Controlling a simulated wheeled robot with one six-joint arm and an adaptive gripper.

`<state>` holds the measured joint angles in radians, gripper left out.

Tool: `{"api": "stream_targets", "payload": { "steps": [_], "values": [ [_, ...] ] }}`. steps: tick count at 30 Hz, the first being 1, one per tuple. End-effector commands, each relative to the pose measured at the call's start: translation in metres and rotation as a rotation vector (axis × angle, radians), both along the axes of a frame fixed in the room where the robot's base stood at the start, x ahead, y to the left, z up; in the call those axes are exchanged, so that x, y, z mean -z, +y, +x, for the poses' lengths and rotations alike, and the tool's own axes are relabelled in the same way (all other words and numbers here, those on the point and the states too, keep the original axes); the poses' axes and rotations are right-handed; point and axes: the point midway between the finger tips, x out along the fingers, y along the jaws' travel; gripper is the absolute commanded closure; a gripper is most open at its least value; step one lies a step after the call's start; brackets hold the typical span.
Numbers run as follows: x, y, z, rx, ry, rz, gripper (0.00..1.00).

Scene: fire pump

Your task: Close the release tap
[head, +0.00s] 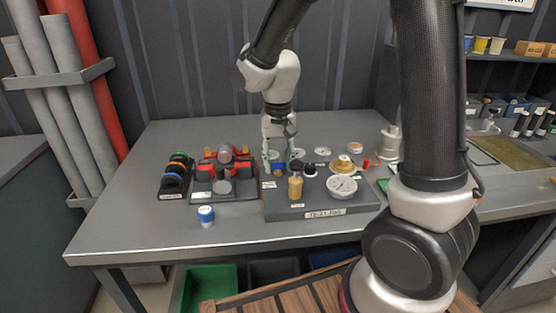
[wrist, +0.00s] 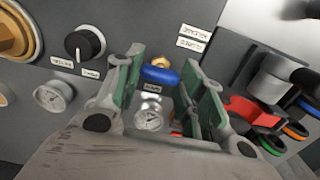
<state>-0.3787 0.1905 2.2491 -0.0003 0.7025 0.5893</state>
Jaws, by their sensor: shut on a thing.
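The release tap, with a blue handle (wrist: 160,75) on a brass stem, is on the grey pump panel (head: 325,210). In the wrist view the handle lies crosswise between the green-padded fingers of my gripper (wrist: 163,62), which is shut on it. In the head view my gripper (head: 277,162) points down at the back left of the panel, and a bit of the blue handle (head: 279,166) shows between the fingers. The handle's ends are close against the pads.
A rack of coloured rings (head: 176,175) and a red-black holder (head: 222,180) are left. The table's front left is mostly clear, apart from a blue-capped jar (head: 206,215).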

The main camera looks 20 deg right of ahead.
Motion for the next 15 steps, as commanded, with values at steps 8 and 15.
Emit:
{"api": "stream_targets", "payload": {
  "steps": [8,15],
  "values": [
    [-0.0009,0.0002,0.0011,0.002,-0.003,0.001,0.85],
    [-0.0006,0.0001,0.0006,0.002,-0.002,0.001,0.39]
  ]
}}
